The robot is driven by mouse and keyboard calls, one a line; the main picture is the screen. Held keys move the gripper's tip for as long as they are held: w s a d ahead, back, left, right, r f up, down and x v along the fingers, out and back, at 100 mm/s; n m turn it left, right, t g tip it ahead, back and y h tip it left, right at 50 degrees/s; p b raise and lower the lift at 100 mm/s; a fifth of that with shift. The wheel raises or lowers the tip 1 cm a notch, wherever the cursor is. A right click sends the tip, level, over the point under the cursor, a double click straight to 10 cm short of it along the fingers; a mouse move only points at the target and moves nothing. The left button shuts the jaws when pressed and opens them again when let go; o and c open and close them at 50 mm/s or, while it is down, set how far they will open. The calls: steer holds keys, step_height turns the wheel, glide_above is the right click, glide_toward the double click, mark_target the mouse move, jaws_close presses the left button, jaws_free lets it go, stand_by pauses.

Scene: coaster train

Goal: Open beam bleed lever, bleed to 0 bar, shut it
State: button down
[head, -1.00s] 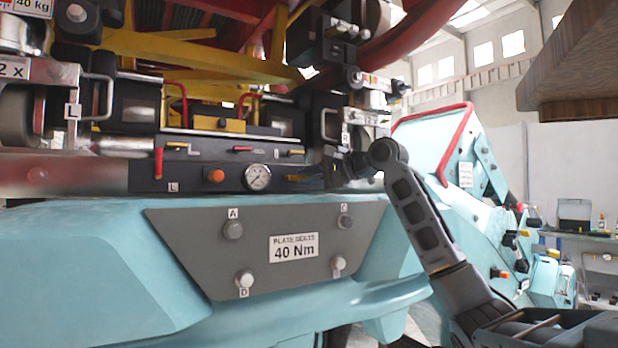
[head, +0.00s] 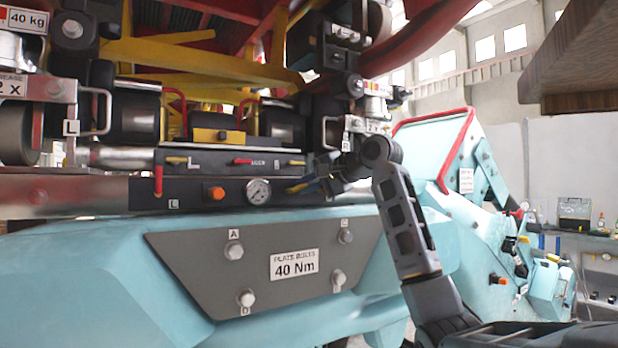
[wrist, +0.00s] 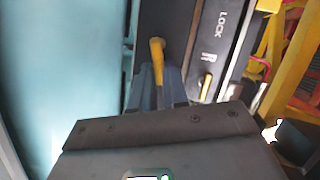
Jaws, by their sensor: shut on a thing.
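The yellow bleed lever (head: 297,188) is on the front of the dark beam panel (head: 230,203), right of the round white pressure gauge (head: 258,191). The gauge needle is too small to read. In the wrist view the yellow lever (wrist: 157,50) reaches down between the blue-grey fingers of my gripper (wrist: 158,90). My gripper, also in the head view (head: 312,186), is shut on the lever's end. The fingers hide that end.
An orange knob (head: 216,193) and a red lever (head: 158,180) sit left of the gauge. Smaller yellow and red levers line the ledge above, near the LOCK marking (wrist: 221,24). A grey bolt plate (head: 195,265) lies below on the turquoise body.

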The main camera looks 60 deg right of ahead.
steer(key=shift+w+a+r+n+g+h+p, duration=0.15)
steer(key=shift+r+n+g+h+p, duration=0.1)
steer(key=shift+n, duration=0.3)
steer(key=shift+w+a+r+n+g+h+p, duration=0.15)
steer(key=shift+r+n+g+h+p, duration=0.1)
steer(key=shift+n, duration=0.3)
steer(key=shift+w+a+r+n+g+h, duration=0.1)
steer(key=shift+a+r+n+g+h, duration=0.1)
steer(key=shift+n+g+h, duration=0.25)
steer(key=shift+w+a+r+n+g+h, duration=0.1)
steer(key=shift+a+n+g+h, duration=0.15)
steer(key=shift+n, duration=0.4)
steer(key=shift+w+a+r+n+g+h, duration=0.1)
steer(key=shift+a+n+g+h, duration=0.1)
steer(key=shift+n+h, duration=0.3)
steer(key=shift+w+a+r+n+g+h, duration=0.1)
steer(key=shift+a+n+g+h, duration=0.15)
steer(key=shift+n, duration=0.45)
steer(key=shift+w+a+n+g+h, duration=0.2)
steer(key=shift+a+n+h, duration=0.05)
steer(key=shift+n+h, duration=0.3)
steer(key=shift+w+a+n+g+h, duration=0.15)
steer(key=shift+a+n+h, duration=0.2)
steer(key=shift+n, duration=0.3)
steer(key=c, duration=1.1)
jaws_free()
steer(key=shift+r, duration=0.1)
